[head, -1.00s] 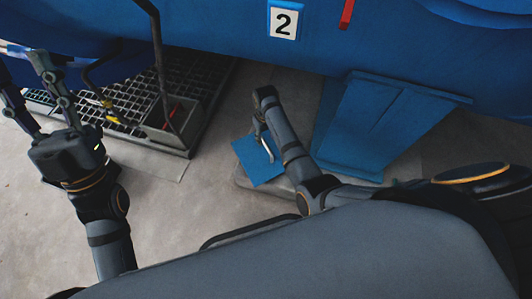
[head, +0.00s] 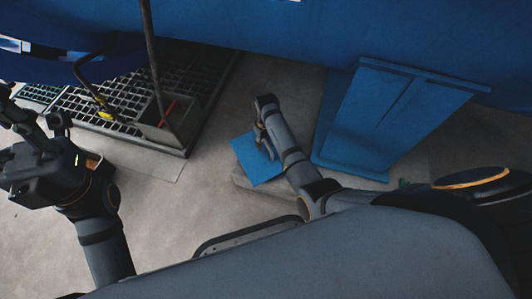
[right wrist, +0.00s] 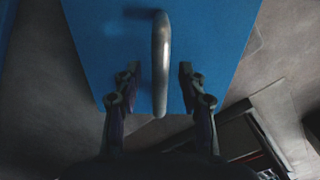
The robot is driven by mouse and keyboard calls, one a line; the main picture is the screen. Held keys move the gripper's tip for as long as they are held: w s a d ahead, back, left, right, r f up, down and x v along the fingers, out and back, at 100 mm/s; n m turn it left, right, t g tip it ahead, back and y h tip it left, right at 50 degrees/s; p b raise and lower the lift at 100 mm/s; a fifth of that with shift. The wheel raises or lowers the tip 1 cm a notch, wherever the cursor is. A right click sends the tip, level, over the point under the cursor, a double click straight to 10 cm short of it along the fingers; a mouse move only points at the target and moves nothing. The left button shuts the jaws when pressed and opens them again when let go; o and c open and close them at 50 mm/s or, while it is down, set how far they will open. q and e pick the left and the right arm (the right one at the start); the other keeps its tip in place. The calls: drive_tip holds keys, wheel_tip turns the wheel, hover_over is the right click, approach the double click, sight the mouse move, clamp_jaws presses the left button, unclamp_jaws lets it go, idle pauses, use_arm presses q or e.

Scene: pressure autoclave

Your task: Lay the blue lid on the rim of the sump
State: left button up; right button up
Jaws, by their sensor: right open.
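The blue lid (head: 246,153) is a flat square plate lying low at the middle of the head view. Its silver bar handle (right wrist: 160,65) shows clearly in the right wrist view. My right gripper (right wrist: 160,80) is open over the lid, with one finger on each side of the handle and a gap to both. In the head view the right gripper (head: 265,136) partly hides the lid. The sump (head: 165,136) is a grey open box at the grating, with something red inside. My left gripper (head: 32,113) is open and empty at the far left.
A dark upright pipe (head: 154,60) runs down to the sump. Metal grating (head: 110,95) surrounds it, with a yellow fitting (head: 105,113) nearby. A blue support (head: 385,120) stands right of the lid, under the big blue vessel (head: 330,35). Bare floor lies between lid and sump.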

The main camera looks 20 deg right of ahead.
clamp_jaws()
idle(0.4)
drive_tip(key=shift+r, duration=0.15)
